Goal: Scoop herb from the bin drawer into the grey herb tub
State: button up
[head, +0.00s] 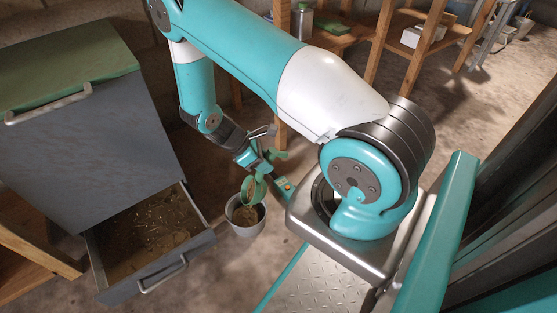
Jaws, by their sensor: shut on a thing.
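The bin drawer (205,243) is pulled open at the lower left, with brownish herb (158,226) spread over its floor. The grey herb tub (247,229) is to the right of the drawer, with some brownish herb inside. My gripper (255,168) is shut on a green scoop (258,190). The scoop is tilted at the tub's rim, its bowl over the opening. Whether herb is left in the scoop is too small to tell. The fingertips are partly hidden by the scoop's handle.
The grey bin cabinet (95,150) with a green lid (65,65) stands above the drawer. Wooden shelves (385,30) holding a metal canister (302,20) and a pale box (412,36) stand at the back. Concrete floor is clear between bin and shelves.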

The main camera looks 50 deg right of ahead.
jog(key=w+a+r+g+h, duration=0.2)
jog(key=a, duration=0.1)
jog(key=shift+w+a+r+h, duration=0.15)
jog(key=shift+a+h, duration=0.15)
jog(key=shift+h, duration=0.1)
jog(key=shift+r, duration=0.1)
